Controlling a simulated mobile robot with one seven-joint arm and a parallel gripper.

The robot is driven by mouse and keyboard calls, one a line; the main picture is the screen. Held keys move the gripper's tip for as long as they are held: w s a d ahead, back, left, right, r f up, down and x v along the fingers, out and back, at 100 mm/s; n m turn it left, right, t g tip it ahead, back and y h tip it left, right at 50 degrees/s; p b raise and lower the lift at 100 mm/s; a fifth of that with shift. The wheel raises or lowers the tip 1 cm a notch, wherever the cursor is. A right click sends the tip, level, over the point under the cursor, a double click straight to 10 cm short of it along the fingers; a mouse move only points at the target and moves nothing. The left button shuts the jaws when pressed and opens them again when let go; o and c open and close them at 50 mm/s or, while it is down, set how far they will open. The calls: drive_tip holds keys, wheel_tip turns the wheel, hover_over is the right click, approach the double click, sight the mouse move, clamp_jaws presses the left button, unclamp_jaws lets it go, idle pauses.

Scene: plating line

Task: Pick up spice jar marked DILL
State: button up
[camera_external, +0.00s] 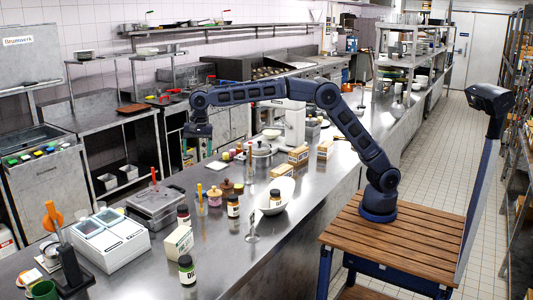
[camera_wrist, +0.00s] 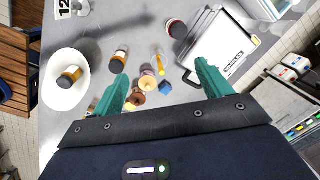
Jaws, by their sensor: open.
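Several dark spice jars with white labels and dark lids are on the steel counter. The front jar (camera_external: 187,270) stands upright near the counter's front edge, and its label seems to start with "DI"; I cannot make it out in the wrist view. Another jar (camera_external: 183,215) stands by the steel container, also in the wrist view (camera_wrist: 176,29). A third (camera_external: 233,206) stands to its right (camera_wrist: 119,60). A fourth (camera_external: 275,198) is in the white bowl (camera_wrist: 70,76). Their labels are unreadable. My gripper (camera_external: 198,131) is open and empty, high above the counter; its teal fingers (camera_wrist: 160,78) show apart.
Small pots and a yellow-handled tool are crowded below my gripper.

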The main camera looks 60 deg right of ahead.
drive_tip(key=s+a+f+m, duration=0.1)
drive_tip(key=s+a+f, duration=0.15)
drive_tip(key=a, duration=0.35)
drive_tip(key=s+a+f, duration=0.2)
drive_tip(key=a+f, duration=0.2)
drive_tip(key=a, duration=0.1)
drive_tip(key=m+h, duration=0.1)
drive_tip(key=m, duration=0.1)
hover_over(185, 258)
drive_tip(key=shift+g, duration=0.4)
drive_tip(key=f, duration=1.3)
drive_tip(key=shift+w+d+f, duration=0.15)
drive_tip(key=shift+w+f, duration=0.15)
drive_tip(key=shift+f, duration=0.05)
drive_tip(key=f, duration=0.5)
drive_tip(key=shift+s, duration=0.2)
drive_tip(key=shift+s+a+f, duration=0.1)
drive_tip(key=shift+a+f, duration=0.05)
drive_tip(key=shift+f, duration=1.4)
drive_tip(key=shift+s+a+f, duration=0.1)
drive_tip(key=shift+f, duration=1.4)
drive_tip(key=shift+c, duration=0.3)
drive_tip(key=c, duration=1.2)
drive_tip(key=shift+o, duration=0.2)
drive_tip(key=shift+r, duration=0.1)
